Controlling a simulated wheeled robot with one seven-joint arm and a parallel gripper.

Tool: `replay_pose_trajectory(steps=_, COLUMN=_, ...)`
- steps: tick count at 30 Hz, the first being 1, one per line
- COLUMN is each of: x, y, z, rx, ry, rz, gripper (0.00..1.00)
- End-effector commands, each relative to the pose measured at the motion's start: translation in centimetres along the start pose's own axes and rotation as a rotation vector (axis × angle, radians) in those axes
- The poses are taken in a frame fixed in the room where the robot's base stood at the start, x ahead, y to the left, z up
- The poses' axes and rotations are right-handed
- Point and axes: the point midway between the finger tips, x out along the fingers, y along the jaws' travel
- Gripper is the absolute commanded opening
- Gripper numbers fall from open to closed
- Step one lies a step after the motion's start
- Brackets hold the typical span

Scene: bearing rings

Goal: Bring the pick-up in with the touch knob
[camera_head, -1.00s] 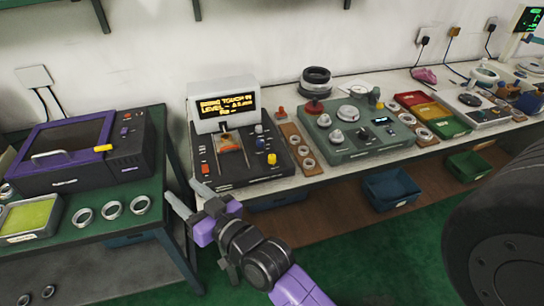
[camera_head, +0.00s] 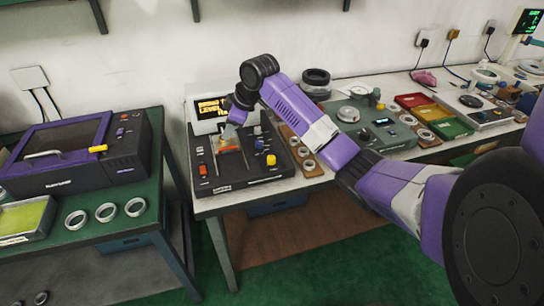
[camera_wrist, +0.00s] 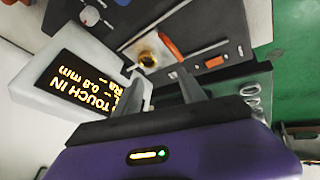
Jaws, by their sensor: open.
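The dark measuring unit (camera_head: 245,172) stands at the left end of the white bench. Its display (camera_head: 207,108) is partly hidden by my gripper; in the wrist view the display (camera_wrist: 95,82) reads "TOUCH IN" and "0.8 mm". My gripper (camera_head: 229,134) is open and points down over the unit's orange stage area. In the wrist view my fingertips (camera_wrist: 160,76) are apart, near a round brass-coloured piece (camera_wrist: 148,58) beside an orange bar (camera_wrist: 170,46). I cannot tell which knob is the touch knob.
A grey-green unit (camera_head: 372,138) and a board with rings (camera_head: 296,147) stand to the right. Red, yellow and green trays (camera_head: 437,115) lie beyond. On the left bench are a purple-framed machine (camera_head: 70,150) and several rings (camera_head: 106,212).

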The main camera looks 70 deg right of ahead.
Motion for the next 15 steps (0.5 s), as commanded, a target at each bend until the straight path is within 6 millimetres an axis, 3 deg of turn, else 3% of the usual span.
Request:
replay_pose_trajectory(steps=1, x=-1.0, y=1.1, z=2.9, rx=-0.033, ry=-0.104, rz=-0.04, gripper=0.48)
replay_pose_trajectory(steps=3, x=-2.2, y=1.1, z=6.3, rx=-0.079, ry=-0.227, rz=-0.122, gripper=0.48)
replay_pose_trajectory(steps=6, x=-3.8, y=0.3, z=9.7, rx=-0.13, ry=-0.35, rz=-0.232, gripper=0.48)
replay_pose_trajectory(steps=11, x=-5.2, y=-1.1, z=12.1, rx=-0.18, ry=-0.437, rz=-0.344, gripper=0.48)
replay_pose_trajectory(steps=15, x=-4.7, y=-1.7, z=12.8, rx=-0.189, ry=-0.449, rz=-0.367, gripper=0.48)
